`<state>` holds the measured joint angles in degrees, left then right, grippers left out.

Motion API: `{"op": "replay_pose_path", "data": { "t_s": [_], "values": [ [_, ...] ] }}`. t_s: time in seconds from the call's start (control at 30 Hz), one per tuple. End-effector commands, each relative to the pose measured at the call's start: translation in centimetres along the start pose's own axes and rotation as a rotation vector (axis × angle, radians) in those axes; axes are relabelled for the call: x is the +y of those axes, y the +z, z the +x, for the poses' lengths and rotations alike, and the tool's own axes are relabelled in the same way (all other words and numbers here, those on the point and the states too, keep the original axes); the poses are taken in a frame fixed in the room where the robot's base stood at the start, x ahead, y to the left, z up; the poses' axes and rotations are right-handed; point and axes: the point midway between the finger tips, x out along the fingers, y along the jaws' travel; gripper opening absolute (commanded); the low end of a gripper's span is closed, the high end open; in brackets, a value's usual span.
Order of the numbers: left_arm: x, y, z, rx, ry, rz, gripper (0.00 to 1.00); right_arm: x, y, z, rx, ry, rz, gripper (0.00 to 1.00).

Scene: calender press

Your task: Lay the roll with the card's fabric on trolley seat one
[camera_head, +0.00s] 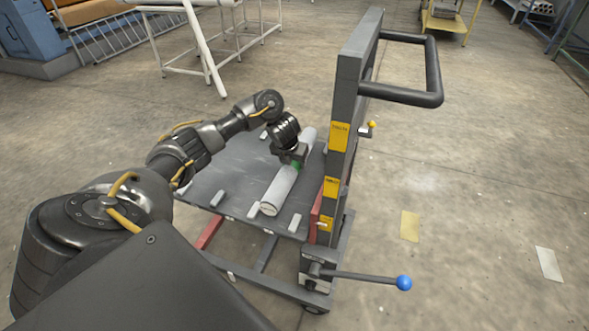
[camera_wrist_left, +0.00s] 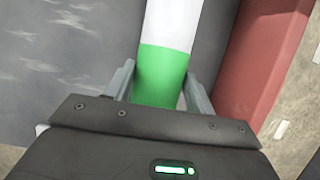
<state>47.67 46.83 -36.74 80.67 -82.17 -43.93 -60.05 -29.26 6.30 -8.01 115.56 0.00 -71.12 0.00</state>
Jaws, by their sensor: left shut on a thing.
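A pale grey-white roll (camera_head: 281,187) with a green band lies along the dark trolley platform (camera_head: 225,176), close to the mast. My left gripper (camera_head: 291,160) is shut on it around the green band. In the left wrist view the roll (camera_wrist_left: 173,22) and its green band sit between my left gripper's fingers (camera_wrist_left: 160,88). Small white blocks stand on the platform; the roll's near end is between a left block (camera_head: 252,210) and a right block (camera_head: 295,222). I cannot tell whether the roll touches the platform. No seat number or fabric card is readable. My right gripper is not in view.
The trolley's dark mast (camera_head: 344,125), with yellow labels and a black handle (camera_head: 434,72), rises right of the roll. A lever with a blue knob (camera_head: 403,282) sticks out at lower right. A white-legged stand (camera_head: 205,50) is behind. The floor at right is mostly clear.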

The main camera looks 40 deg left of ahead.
Motion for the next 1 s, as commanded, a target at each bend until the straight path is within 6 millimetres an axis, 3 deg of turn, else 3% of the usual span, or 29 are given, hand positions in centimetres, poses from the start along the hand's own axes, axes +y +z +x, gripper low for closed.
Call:
{"op": "replay_pose_path", "data": {
  "t_s": [0.13, 0.4, 0.63, 0.67, 0.7, 0.83, 1.0],
  "values": [
    [-0.2, 0.0, 0.3, -0.001, -0.001, -0.002, 0.19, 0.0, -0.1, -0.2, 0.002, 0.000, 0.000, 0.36],
    [-0.5, -1.1, 3.4, 0.000, 0.000, -0.002, 0.19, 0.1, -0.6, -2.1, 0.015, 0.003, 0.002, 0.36],
    [-0.5, -1.2, 3.5, 0.001, 0.000, 0.000, 0.19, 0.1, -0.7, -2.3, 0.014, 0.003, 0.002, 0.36],
    [-0.5, -1.3, 3.6, 0.003, 0.001, 0.001, 0.56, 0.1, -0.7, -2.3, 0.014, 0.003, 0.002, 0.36],
    [-0.5, -1.3, 3.6, 0.003, 0.001, 0.001, 0.61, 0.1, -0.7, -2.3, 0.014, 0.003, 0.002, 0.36],
    [-0.5, -1.2, 3.5, 0.002, 0.001, 0.000, 0.76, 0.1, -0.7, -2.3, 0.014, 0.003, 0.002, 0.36],
    [-0.5, -1.2, 3.5, 0.001, 0.000, 0.000, 0.76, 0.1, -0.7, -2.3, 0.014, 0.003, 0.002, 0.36]
  ]
}}
